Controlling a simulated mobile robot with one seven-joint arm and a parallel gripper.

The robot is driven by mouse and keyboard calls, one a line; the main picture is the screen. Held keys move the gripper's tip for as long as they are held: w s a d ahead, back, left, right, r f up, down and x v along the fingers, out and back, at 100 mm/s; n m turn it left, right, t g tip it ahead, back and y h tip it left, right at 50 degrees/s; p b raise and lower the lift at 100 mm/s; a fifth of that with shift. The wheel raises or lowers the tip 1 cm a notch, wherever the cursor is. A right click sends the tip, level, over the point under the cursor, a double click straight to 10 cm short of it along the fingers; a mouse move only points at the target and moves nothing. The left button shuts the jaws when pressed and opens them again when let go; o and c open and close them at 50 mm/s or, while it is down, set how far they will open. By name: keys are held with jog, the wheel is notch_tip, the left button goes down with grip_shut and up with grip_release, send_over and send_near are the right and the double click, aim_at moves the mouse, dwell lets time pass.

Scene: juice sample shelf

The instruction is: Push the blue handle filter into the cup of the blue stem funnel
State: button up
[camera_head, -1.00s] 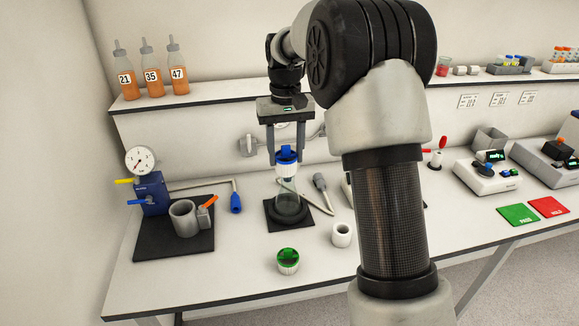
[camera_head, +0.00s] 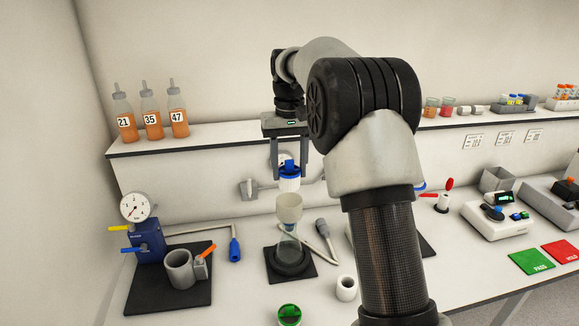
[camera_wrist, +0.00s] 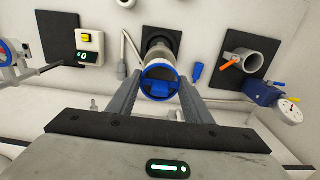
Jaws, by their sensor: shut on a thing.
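My gripper (camera_head: 290,177) is shut on the blue handle filter (camera_head: 289,184), a white cup-like piece with a blue rim and handle. It holds the filter upright above the pale funnel cup (camera_head: 289,208). The filter's lower edge appears just above the cup's rim, not inside it. In the wrist view the filter (camera_wrist: 159,88) shows from above between the fingers and hides most of the cup.
A green-handled filter (camera_head: 289,315) and a small white cup (camera_head: 346,288) stand in front. A grey-tipped tool (camera_head: 323,230) lies right of the flask. A grey beaker (camera_head: 179,268) and a blue pump with gauge (camera_head: 148,243) are at left. Numbered bottles (camera_head: 151,112) stand on the shelf.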

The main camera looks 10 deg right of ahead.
aim_at(289, 170)
jog(key=shift+f, duration=0.8)
notch_tip(289, 170, down, 2)
jog(key=shift+f+b, duration=0.2)
jog(key=shift+b, duration=0.8)
jog(key=shift+r+p, duration=0.3)
jog(key=shift+p, duration=0.1)
jog(key=shift+p, duration=0.4)
jog(key=shift+f+b, duration=0.75)
jog(key=shift+f, duration=0.95)
jog(key=shift+f, duration=0.45)
jog(key=shift+r, duration=0.1)
jog(key=shift+r+p, duration=0.7)
jog(key=shift+p, duration=0.1)
jog(key=shift+r, duration=0.95)
